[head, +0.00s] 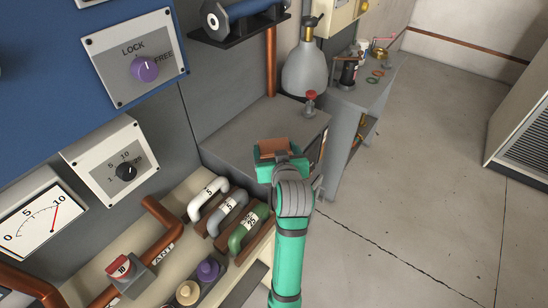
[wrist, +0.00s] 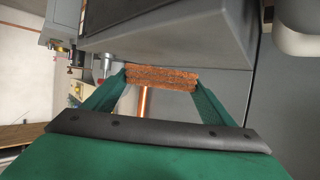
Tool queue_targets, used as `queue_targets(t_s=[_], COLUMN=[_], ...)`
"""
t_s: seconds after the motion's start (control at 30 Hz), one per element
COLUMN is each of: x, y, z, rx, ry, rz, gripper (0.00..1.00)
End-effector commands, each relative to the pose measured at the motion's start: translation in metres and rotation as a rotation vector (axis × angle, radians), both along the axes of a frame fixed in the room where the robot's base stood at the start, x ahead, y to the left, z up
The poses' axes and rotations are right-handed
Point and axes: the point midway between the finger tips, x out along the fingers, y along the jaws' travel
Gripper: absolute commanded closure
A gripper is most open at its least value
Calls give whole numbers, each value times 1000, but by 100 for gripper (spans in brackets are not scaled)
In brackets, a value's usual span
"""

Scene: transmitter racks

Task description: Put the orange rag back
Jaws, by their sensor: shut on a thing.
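The orange rag (head: 272,147) is a small brown-orange block-like bundle at the tip of my gripper (head: 277,158). In the wrist view the rag (wrist: 160,78) spans the gap between my two green fingers, which are shut on it. In the head view my gripper is over the front part of the grey cabinet top (head: 245,128). I cannot tell whether the rag touches that surface.
A red-capped fitting (head: 310,103) stands on the cabinet top. A grey bottle (head: 306,70) is behind it. A bench (head: 370,97) with small tools is farther back. Handled plugs (head: 208,198) and knobs are at lower left. Open floor (head: 420,190) lies to the right.

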Motion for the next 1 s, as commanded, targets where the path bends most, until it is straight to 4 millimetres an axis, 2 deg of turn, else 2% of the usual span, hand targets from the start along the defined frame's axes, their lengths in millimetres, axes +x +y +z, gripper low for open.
queue_targets(t_s=[0.13,0.3,0.77,0.8,0.87,1.0], x=[6,5,5,6,5,6], y=[8,6,6,6,6,6], z=[-14,-37,-44,-44,-44,-43], rx=[-1,0,0,0,0,0], ry=[4,3,1,0,0,1], rz=[1,0,0,0,0,0], gripper=[47,47,47,18,4,4])
